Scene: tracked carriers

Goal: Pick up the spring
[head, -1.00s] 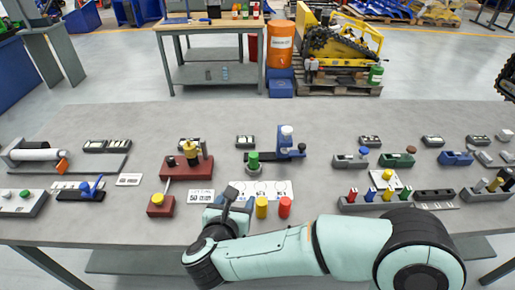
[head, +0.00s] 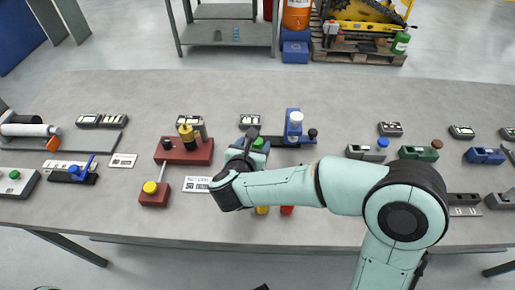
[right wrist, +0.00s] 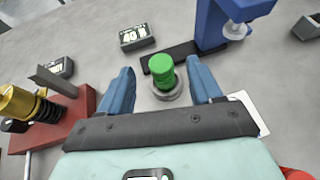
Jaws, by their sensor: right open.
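My right gripper (head: 248,150) is open, its two blue fingers on either side of a green cylinder (right wrist: 161,68). The cylinder stands upright on a round grey base and shows a gap to each finger in the right wrist view. In the head view the green cylinder (head: 259,143) is partly hidden by the gripper. My left gripper is not in view.
A blue press-like fixture (head: 293,124) stands close to the right of the gripper. The red block (head: 196,154) is close on the left. Yellow and red cylinders (head: 287,210) lie partly under my right arm. The table's back strip (head: 300,90) is clear.

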